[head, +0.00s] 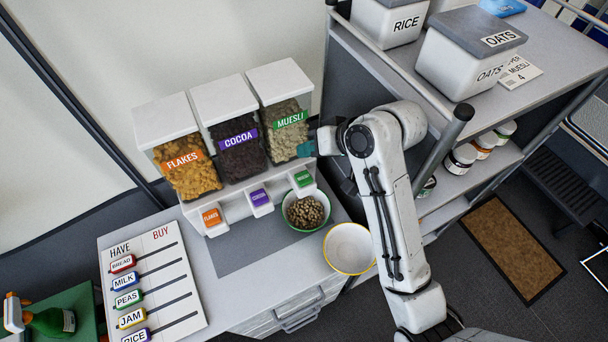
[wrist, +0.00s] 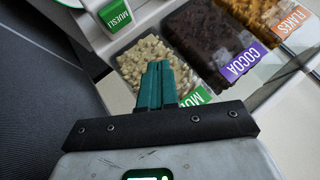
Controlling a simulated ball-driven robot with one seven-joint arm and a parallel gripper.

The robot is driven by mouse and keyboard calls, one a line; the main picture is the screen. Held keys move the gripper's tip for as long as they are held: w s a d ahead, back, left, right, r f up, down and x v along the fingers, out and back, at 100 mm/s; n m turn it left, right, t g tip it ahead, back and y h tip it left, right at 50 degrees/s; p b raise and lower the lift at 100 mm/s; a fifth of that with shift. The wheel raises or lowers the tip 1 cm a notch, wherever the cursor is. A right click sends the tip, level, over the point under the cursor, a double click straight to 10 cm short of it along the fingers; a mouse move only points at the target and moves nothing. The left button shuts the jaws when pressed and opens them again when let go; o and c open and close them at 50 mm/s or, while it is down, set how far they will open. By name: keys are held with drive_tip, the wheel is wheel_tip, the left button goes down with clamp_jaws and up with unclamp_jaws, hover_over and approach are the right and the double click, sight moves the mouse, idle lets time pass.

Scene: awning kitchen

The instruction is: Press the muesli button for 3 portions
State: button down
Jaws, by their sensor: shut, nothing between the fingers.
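The muesli dispenser (head: 291,122) is the right one of three clear bins and has a green label. Its button, a white block with a green MUESLI label (head: 303,178), is at the front below the bin; it also shows in the wrist view (wrist: 115,15). A green-rimmed bowl (head: 325,221) stands under that button and holds brown muesli pieces. My gripper (head: 306,149) has teal fingers, shut and empty, in front of the muesli bin and above the button. In the wrist view the fingers (wrist: 157,66) overlap the bin, apart from the button.
The cocoa (head: 237,140) and flakes (head: 183,164) dispensers stand to the left with their own buttons. An empty yellow-rimmed bowl (head: 349,249) is at the counter's right edge. A HAVE/BUY board (head: 152,280) lies at left. A shelf unit (head: 525,80) stands at right.

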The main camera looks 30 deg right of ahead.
sight(308, 178)
drive_tip(key=shift+a+f+b, duration=0.15)
drive_tip(key=shift+f+b, duration=0.6)
drive_tip(key=shift+f, duration=2.45)
drive_tip(key=shift+f, duration=0.15)
drive_tip(key=shift+f, duration=0.3)
drive_tip(key=shift+f, duration=0.5)
idle(0.3)
drive_tip(key=shift+r, duration=0.15)
drive_tip(key=shift+r+p, duration=0.8)
drive_tip(key=shift+r, duration=0.05)
